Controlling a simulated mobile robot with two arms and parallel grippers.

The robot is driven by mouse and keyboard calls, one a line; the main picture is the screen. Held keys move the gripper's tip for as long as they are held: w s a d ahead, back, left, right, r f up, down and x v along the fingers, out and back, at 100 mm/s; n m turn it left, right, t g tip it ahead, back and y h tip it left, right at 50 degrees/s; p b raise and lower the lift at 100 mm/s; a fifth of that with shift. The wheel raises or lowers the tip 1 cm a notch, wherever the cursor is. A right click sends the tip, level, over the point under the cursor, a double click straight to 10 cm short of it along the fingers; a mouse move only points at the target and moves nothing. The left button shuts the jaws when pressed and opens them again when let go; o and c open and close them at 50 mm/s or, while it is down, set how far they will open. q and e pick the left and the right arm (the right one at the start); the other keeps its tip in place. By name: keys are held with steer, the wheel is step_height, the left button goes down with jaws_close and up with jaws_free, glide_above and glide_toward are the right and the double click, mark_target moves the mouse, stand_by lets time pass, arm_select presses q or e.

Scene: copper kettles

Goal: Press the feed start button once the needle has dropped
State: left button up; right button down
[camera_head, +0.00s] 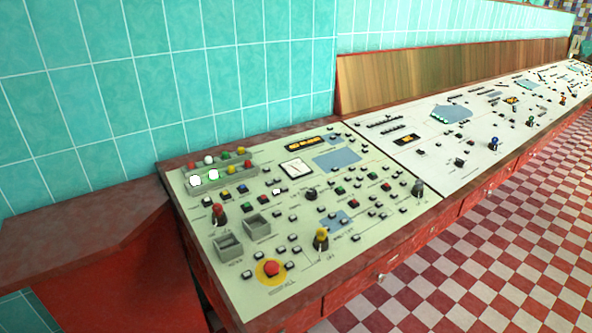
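A pale control panel (236,287) with many buttons lies on a long red console. A square white gauge (295,168) is set in its upper middle; its needle is too small to read. The labels are too small to read, so I cannot tell which is the feed start button. A large red mushroom button (271,268) on a yellow disc sits at the near corner. Neither gripper is in view.
Two bright white lamps (195,181) sit at the panel's upper left. A red ledge (80,225) juts out at left. Checkered floor (480,262) at right is clear.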

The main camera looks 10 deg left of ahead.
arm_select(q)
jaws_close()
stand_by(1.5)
